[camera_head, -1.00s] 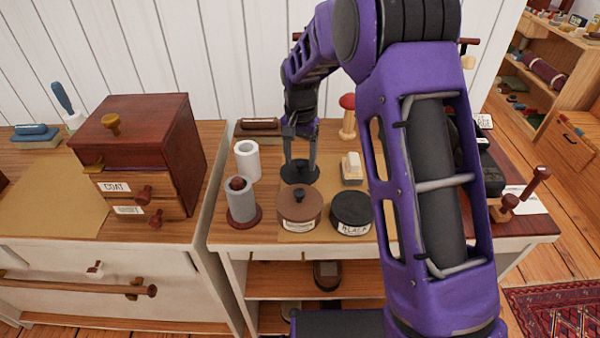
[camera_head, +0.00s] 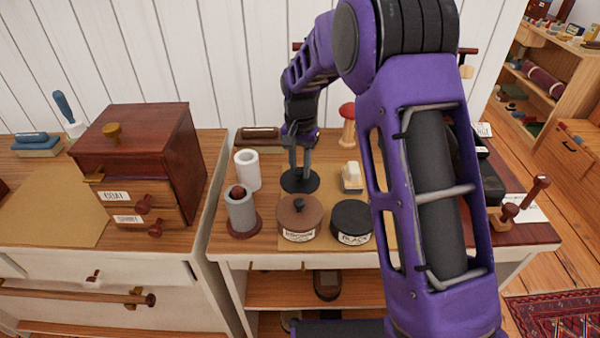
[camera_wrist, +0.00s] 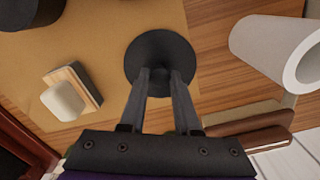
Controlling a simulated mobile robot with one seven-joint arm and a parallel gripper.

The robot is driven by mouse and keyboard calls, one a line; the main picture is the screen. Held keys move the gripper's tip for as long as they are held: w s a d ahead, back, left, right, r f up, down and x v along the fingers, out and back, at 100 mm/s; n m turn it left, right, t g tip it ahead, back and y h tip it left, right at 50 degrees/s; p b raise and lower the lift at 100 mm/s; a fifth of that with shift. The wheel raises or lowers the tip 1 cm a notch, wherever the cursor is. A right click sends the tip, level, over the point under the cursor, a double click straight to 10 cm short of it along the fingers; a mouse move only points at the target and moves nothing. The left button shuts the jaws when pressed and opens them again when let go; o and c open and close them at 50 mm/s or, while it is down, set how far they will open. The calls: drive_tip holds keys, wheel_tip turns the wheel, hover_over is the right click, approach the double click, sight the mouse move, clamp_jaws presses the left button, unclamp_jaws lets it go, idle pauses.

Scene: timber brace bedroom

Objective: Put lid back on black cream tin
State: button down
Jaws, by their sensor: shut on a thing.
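The black lid (camera_head: 300,180) is a flat dark disc behind the brown tin. My gripper (camera_head: 300,172) points down at its middle and is shut on it, likely by its knob, which the fingers hide. In the wrist view, the lid (camera_wrist: 160,50) lies between and beyond my fingertips (camera_wrist: 161,74). I cannot tell whether it is clear of the tabletop. The black cream tin (camera_head: 352,222), labelled BLACK, stands upright at the front edge with no knobbed lid on it. Part of the tin (camera_wrist: 30,8) shows at the wrist view's top left.
A brown tin with a knobbed lid (camera_head: 300,218) stands left of the black tin. A white roll (camera_head: 248,170) and grey cylinder (camera_head: 241,210) stand further left. A wooden-backed block (camera_head: 351,177) lies right of the lid. My arm hides part of the table's right side.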

wheel_tip(320, 180, up, 10)
drive_tip(key=p, duration=0.2)
drive_tip(key=s+d+p, duration=0.2)
drive_tip(key=s+d, duration=1)
drive_tip(key=s, duration=0.3)
drive_tip(key=f+b, duration=0.3)
drive_tip(key=b, duration=0.1)
drive_tip(key=shift+a+f, duration=0.15)
drive_tip(key=shift+a, duration=0.05)
drive_tip(key=shift+f+b, duration=0.6)
drive_tip(key=shift+f, duration=0.35)
drive_tip(key=shift+f+p, duration=0.15)
drive_tip(key=shift+p, duration=0.2)
idle(1.0)
drive_tip(key=shift+c, duration=0.3)
unclamp_jaws()
